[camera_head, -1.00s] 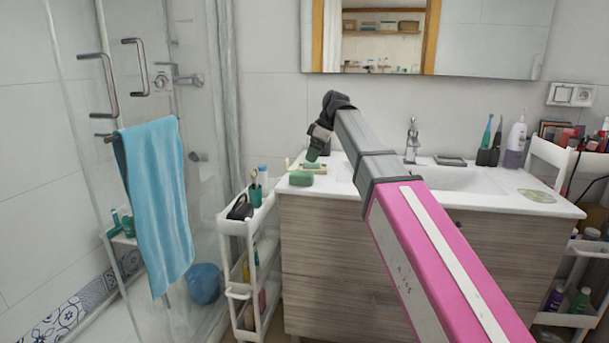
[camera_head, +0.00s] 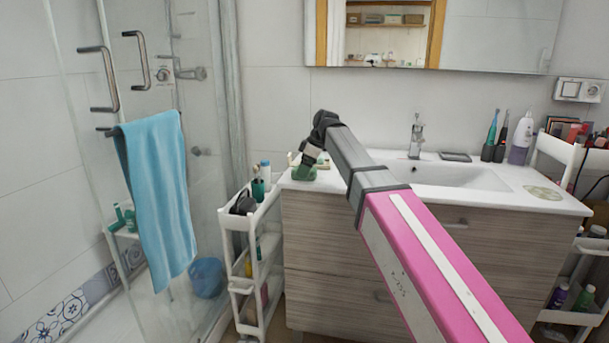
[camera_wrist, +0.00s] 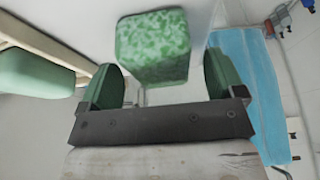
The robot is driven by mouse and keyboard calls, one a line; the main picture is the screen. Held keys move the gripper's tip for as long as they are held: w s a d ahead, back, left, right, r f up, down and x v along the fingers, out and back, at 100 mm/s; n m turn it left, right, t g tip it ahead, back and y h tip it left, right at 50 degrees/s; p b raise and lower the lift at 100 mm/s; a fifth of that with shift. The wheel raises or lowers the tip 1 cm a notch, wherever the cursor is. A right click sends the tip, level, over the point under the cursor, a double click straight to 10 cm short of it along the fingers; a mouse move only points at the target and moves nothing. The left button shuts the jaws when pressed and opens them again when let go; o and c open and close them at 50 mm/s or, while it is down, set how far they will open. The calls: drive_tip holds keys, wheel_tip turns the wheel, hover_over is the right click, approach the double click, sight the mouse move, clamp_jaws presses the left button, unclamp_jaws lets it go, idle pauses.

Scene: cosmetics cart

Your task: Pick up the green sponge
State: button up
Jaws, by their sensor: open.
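The green sponge (camera_wrist: 153,45) is a mottled block in the wrist view. It shows between the two green finger pads of my gripper (camera_wrist: 160,65), with a gap on each side. My gripper is open and holds nothing. In the head view, my gripper (camera_head: 308,163) is low over the left end of the sink counter, right at the sponge (camera_head: 303,175). The fingers and sponge overlap there, so contact cannot be told.
A second, smooth green block (camera_wrist: 32,73) lies beside a pale wooden edge at the left of the wrist view. A white cart (camera_head: 250,222) with bottles stands left of the counter (camera_head: 335,184). A blue towel (camera_head: 156,190) hangs on the shower door.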

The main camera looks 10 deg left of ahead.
drive_tip(key=shift+x, duration=0.85)
drive_tip(key=c, duration=1)
drive_tip(key=shift+r, duration=0.15)
drive_tip(key=shift+r, duration=0.6)
wheel_tip(320, 180, up, 3)
drive_tip(key=shift+f, duration=0.1)
drive_tip(key=s+a+r, duration=0.5)
drive_tip(key=s+r, duration=0.1)
drive_tip(key=s, duration=0.4)
drive_tip(key=shift+s+r, duration=0.25)
drive_tip(key=shift+r, duration=0.15)
drive_tip(key=shift+a, duration=0.1)
